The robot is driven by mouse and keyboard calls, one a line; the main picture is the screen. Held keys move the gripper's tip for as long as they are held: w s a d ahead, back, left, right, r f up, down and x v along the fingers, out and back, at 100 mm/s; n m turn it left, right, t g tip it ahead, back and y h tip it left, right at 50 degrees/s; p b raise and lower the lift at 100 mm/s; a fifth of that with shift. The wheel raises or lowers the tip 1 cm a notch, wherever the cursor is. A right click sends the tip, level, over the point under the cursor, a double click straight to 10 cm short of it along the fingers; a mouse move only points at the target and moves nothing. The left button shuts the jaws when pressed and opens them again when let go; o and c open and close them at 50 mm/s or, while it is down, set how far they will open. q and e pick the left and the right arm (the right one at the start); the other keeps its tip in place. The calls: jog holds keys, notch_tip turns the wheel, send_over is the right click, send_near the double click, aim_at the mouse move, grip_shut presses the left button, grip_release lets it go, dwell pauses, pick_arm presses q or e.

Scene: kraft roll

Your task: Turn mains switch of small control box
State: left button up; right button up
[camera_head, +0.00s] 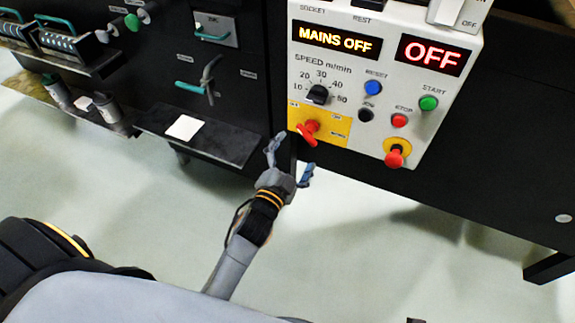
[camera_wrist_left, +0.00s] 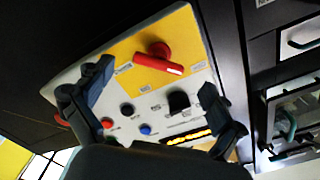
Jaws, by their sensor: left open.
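The small control box (camera_head: 360,110) is a light grey panel at the upper right of the head view. Its mains switch (camera_head: 308,131) is a red rotary handle on a yellow plate at the panel's lower left. The display reads MAINS OFF (camera_head: 337,39). My left gripper (camera_head: 288,160) is open and empty, just below and left of the switch, apart from it in the head view. In the left wrist view, the red switch (camera_wrist_left: 160,57) shows beyond the two spread fingers (camera_wrist_left: 152,90), between them and slightly above. My right gripper is not in view.
A red knob (camera_head: 394,155) on a yellow disc sticks out at the panel's lower right. Blue, black, red and green buttons and a speed dial (camera_head: 318,94) sit above. A dark shelf (camera_head: 200,136) juts out at the left. The floor below is clear.

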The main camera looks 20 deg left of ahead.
pick_arm(q)
jog(key=s, duration=0.6)
jog(key=shift+a, duration=0.1)
